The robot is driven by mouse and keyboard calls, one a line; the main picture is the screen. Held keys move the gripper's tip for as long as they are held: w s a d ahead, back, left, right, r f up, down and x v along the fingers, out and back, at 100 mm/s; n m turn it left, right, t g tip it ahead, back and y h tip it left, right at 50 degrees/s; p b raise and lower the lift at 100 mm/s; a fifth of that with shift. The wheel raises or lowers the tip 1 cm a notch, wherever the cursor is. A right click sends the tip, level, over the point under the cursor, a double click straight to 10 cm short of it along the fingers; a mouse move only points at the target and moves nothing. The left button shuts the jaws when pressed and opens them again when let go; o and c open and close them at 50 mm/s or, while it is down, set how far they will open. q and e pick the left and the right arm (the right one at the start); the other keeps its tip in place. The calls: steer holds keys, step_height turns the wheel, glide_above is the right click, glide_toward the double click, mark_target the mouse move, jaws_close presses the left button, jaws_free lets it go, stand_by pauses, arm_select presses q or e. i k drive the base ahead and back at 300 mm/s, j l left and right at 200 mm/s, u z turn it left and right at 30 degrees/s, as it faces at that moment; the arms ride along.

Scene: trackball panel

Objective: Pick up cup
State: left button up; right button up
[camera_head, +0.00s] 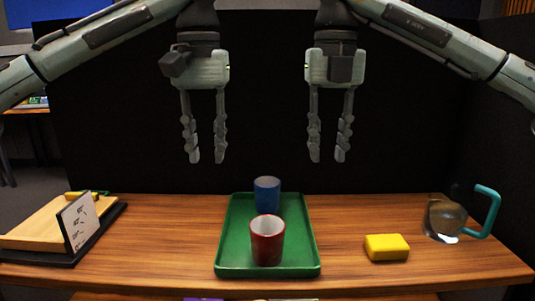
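A red cup (267,243) stands upright on the front part of a green tray (234,255). A blue cup (267,193) stands upright behind it on the same tray. My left gripper (207,158) hangs pointing down above and behind the tray, to the left of the cups, with its fingers apart and nothing between them. My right gripper (327,158) hangs at a similar height to the right of the cups, also with fingers apart and empty. Neither gripper touches a cup.
A yellow block (386,247) lies right of the tray. A clear round vessel with a teal handle (490,212) stands at the far right. A wooden board (38,230) and a white sign (78,222) are at the left. A dark panel (265,120) rises behind the table.

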mark_target(266, 232)
steer(key=k, duration=1.15)
